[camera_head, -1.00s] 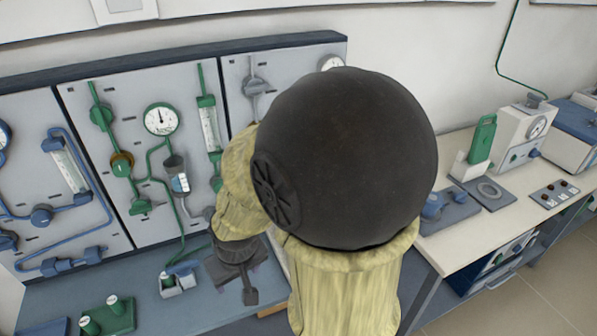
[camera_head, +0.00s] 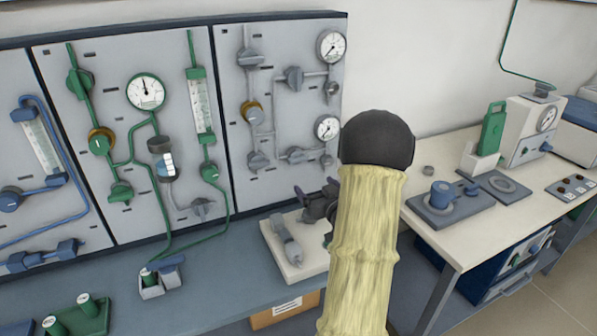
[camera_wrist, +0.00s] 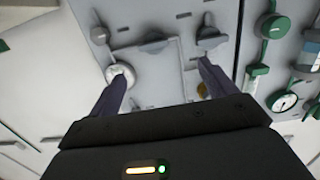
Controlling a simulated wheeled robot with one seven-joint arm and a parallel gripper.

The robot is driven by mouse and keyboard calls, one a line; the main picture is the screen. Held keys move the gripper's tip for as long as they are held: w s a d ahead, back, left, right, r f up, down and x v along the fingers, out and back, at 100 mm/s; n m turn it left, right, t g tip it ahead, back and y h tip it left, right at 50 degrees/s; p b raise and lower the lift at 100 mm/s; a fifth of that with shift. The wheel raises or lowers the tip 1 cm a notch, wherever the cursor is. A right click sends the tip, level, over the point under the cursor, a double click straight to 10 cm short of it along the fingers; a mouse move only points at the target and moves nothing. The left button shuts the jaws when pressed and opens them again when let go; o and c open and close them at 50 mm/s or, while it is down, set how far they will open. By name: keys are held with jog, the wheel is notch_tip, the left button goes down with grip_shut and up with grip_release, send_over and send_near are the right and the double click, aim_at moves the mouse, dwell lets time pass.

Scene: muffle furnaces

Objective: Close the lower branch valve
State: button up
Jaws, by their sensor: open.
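The grey right-hand panel (camera_head: 232,165) carries two pipe branches with valves and gauges. The lower branch valve (camera_head: 297,155) is a grey knob left of the lower gauge (camera_head: 327,128). In the upside-down wrist view, that valve (camera_wrist: 152,43) appears above the gap between the fingers, with the lower gauge (camera_wrist: 118,75) at the left finger. My gripper (camera_wrist: 163,72) is open and empty, pointing at the panel, apparently short of the valve. In the head view my gripper (camera_head: 318,203) is low before the panel, partly hidden by my arm.
Other valves crowd close: one at lower left (camera_head: 258,160) and a brass-ringed one (camera_head: 252,112). Green-piped (camera_head: 120,190) and blue-piped panels stand left. A bench with instruments stands right.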

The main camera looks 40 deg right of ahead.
aim_at(299, 160)
jog(key=shift+s+d+f+t, duration=0.1)
jog(key=shift+s+d+t, duration=0.5)
jog(key=shift+d, duration=0.2)
jog(key=p+x, duration=0.1)
jog(key=x, duration=1.6)
jog(key=shift+w, duration=0.25)
jog(key=shift+f, duration=0.1)
jog(key=c, duration=1)
